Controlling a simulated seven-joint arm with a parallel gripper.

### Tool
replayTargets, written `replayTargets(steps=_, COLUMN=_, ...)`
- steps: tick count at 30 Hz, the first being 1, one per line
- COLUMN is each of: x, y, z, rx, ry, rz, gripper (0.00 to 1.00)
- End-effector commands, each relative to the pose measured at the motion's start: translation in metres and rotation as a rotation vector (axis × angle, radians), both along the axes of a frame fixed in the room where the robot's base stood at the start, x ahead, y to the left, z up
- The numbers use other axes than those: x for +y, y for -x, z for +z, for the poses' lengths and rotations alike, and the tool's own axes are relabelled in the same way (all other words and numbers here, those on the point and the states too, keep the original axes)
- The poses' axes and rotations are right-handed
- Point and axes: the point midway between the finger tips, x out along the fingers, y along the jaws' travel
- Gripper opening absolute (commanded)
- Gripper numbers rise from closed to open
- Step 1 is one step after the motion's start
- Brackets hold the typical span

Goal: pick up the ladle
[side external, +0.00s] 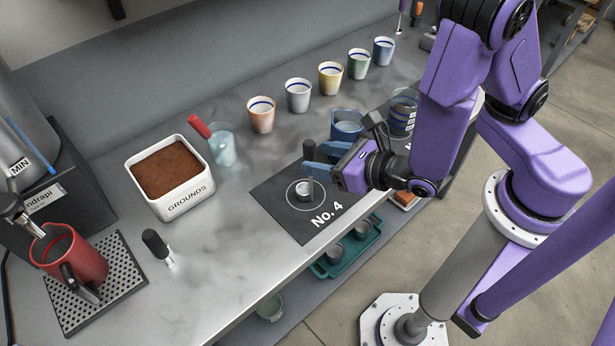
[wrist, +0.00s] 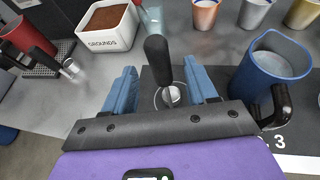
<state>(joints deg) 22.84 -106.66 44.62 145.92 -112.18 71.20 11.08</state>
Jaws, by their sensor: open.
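The ladle, as far as I can tell, is a small silver cup (side external: 304,188) with an upright black handle, standing in the ring on the dark No. 4 mat (side external: 275,205). In the wrist view its black handle (wrist: 158,55) rises between my fingers, with the silver cup (wrist: 171,96) below. My gripper (side external: 313,159) is open, with one blue finger on each side of the handle. It also shows in the wrist view (wrist: 160,80). I see no clear contact with the handle, and the gripper holds nothing.
A blue jug (wrist: 272,68) with a black handle stands close to the right finger. Several cups line the back.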

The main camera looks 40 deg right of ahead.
Motion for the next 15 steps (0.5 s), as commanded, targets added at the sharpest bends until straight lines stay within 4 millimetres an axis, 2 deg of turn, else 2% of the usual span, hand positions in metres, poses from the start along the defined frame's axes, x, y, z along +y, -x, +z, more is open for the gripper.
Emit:
replayTargets(steps=7, x=0.001, y=-0.011, z=-0.004, rx=0.001, ry=0.000, rz=-0.004, gripper=0.57)
replayTargets(steps=15, x=0.009, y=-0.046, z=-0.019, rx=0.000, ry=-0.002, rz=-0.004, gripper=0.57)
